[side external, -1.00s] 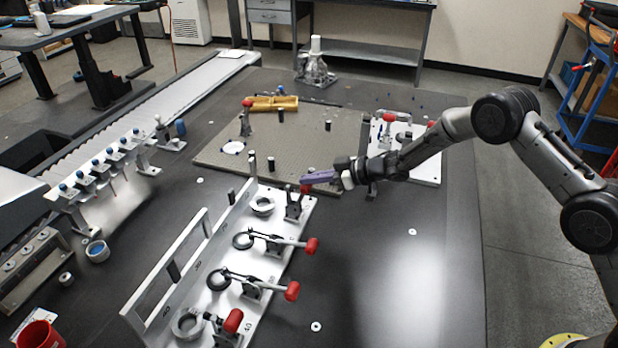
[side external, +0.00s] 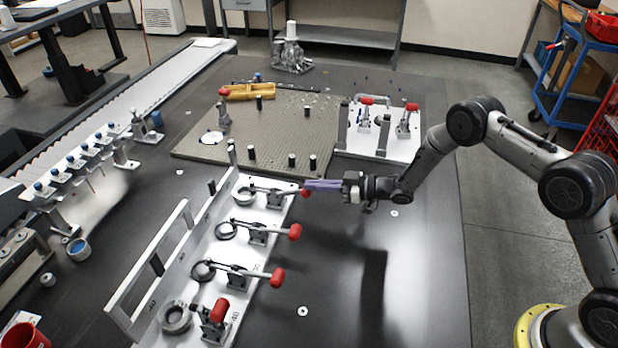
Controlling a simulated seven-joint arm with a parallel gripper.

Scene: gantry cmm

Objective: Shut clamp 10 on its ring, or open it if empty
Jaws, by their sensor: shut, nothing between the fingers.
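The far clamp on the white angled fixture, which I take as clamp 10 (side external: 268,191), has its handle lying flat toward the right. My gripper (side external: 308,187) has purple fingers pointing left, shut and empty. The fingertips are at the clamp's red handle tip (side external: 304,193), touching or very close; I cannot tell which.
Two middle clamps (side external: 259,233) (side external: 240,277) also lie flat over rings. The nearest clamp (side external: 216,316) has its handle raised beside its ring (side external: 174,318). A pegged plate (side external: 270,130) and a white plate with two red-handled clamps (side external: 385,148) lie behind. Dark table right of the fixture is clear.

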